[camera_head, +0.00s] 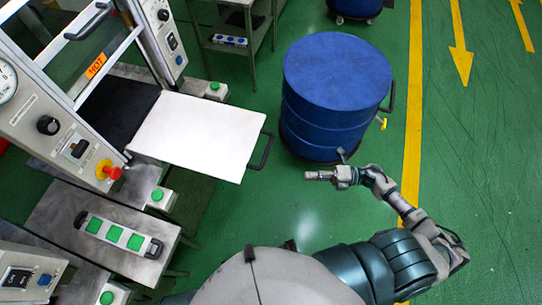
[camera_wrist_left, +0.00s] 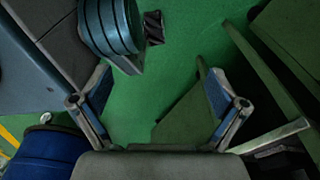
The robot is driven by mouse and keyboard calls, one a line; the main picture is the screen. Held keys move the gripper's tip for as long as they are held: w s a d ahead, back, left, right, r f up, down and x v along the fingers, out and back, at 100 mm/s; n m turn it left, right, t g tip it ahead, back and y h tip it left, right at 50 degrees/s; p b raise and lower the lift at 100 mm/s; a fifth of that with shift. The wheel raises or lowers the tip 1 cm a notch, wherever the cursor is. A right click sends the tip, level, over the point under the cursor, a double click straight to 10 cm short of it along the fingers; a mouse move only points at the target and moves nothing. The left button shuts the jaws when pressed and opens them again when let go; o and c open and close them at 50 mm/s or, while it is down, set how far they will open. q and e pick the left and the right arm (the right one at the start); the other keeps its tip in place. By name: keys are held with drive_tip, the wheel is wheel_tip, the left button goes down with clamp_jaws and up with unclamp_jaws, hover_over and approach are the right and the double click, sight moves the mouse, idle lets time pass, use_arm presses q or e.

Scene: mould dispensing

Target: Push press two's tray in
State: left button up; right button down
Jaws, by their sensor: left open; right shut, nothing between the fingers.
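A white tray (camera_head: 197,134) sticks out of a press (camera_head: 60,112) with an orange HOT label, in the head view. A dark handle (camera_head: 262,149) is on the tray's outer edge. I cannot read a number on the press. My right gripper (camera_head: 318,175) is shut and empty, right of and below the tray handle in the picture, apart from it. My left gripper (camera_wrist_left: 158,88) is open and empty in the left wrist view, with green floor showing between its fingers. It does not show in the head view.
A blue drum (camera_head: 337,75) stands right of the tray, with a narrow strip of floor between them. A grey table (camera_head: 90,228) holding a holder (camera_head: 117,234) with green squares is nearer me. Green floor (camera_head: 480,170) is clear at the right.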

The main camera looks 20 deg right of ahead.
use_arm(q)
drive_tip(key=s+a+f+p, duration=0.1)
drive_tip(key=s+p, duration=0.1)
drive_tip(key=s, duration=0.3)
drive_tip(key=shift+s+a+f, duration=0.25)
drive_tip(key=shift+s+a, duration=0.05)
use_arm(e)
drive_tip(key=w+r+x, duration=0.1)
drive_tip(key=x, duration=1.2)
drive_tip(key=shift+w, duration=0.25)
drive_tip(key=shift+w+a, duration=0.1)
drive_tip(key=shift+a, duration=0.05)
